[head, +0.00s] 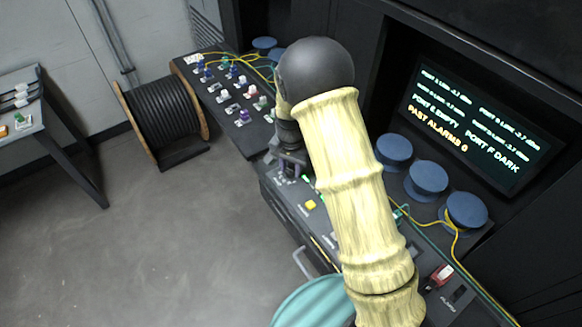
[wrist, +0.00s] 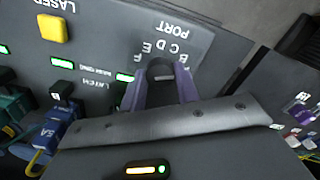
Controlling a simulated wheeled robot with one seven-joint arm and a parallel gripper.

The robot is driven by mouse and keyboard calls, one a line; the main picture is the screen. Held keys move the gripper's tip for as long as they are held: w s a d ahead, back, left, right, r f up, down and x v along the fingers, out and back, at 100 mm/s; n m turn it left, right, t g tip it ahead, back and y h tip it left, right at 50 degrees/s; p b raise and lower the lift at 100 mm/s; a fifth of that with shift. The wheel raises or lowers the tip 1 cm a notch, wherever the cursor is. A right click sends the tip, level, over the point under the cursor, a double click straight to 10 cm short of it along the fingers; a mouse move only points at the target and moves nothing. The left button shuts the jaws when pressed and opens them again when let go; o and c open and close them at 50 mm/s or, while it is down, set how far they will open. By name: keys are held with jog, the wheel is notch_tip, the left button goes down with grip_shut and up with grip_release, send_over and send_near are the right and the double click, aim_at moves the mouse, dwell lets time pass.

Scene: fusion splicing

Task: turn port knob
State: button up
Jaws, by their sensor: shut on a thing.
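The port knob (wrist: 160,71) is a dark round knob with a pale mark, on the grey panel below the word PORT and the letters B, C, D, E, F. In the wrist view my gripper (wrist: 161,84) has its two purple-grey fingers on either side of the knob and is shut on it. Which letter the knob points to cannot be told; the fingers hide part of the lettering. In the head view my gripper (head: 290,162) is down at the console's left part, and my arm hides the knob.
A yellow LASER button (wrist: 53,28) and green lights are beside the knob. A board of coloured connectors (head: 235,90) lies beyond the console. Blue round spools (head: 428,178) stand below a screen (head: 478,125) reading PORT E EMPTY, PORT F DARK, PAST ALARMS 0. A cable reel (head: 163,120) stands on the floor.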

aim_at(292, 170)
jog(key=n, duration=0.5)
jog(key=shift+w+b, duration=0.1)
jog(key=shift+b, duration=0.25)
jog(key=n, duration=0.5)
jog(key=shift+r, duration=0.1)
jog(key=shift+n, duration=0.3)
jog(key=o, duration=1)
jog(key=shift+r, duration=0.1)
notch_tip(292, 170, up, 17)
jog(key=p, duration=1.2)
jog(key=shift+d+r, duration=0.1)
jog(key=shift+d, duration=0.05)
